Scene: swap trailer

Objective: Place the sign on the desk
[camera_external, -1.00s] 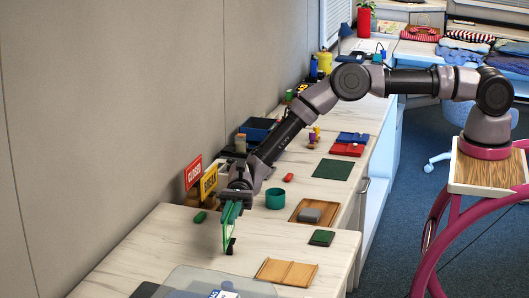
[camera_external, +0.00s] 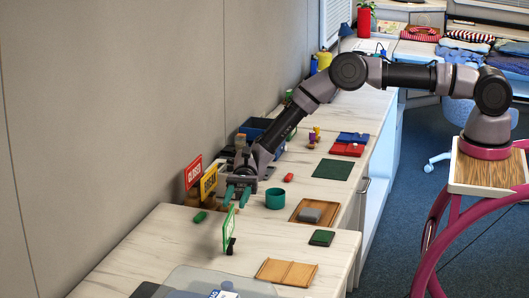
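A green-framed sign (camera_external: 228,223) stands upright on the white desk (camera_external: 185,240), on a small dark foot. It is seen nearly edge-on, so its face is hard to read. My gripper (camera_external: 237,199) is just above and behind the sign, pointing down. Its two teal fingers are spread apart with nothing between them. A red "CLOSED" sign (camera_external: 194,172) and a yellow sign (camera_external: 209,183) stand near the wall, left of my gripper.
A teal cup (camera_external: 275,198), a wooden tray (camera_external: 299,214) with a grey block, a green pad (camera_external: 321,237) and a wooden board (camera_external: 286,272) lie to the right. A green cylinder (camera_external: 199,217) lies left.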

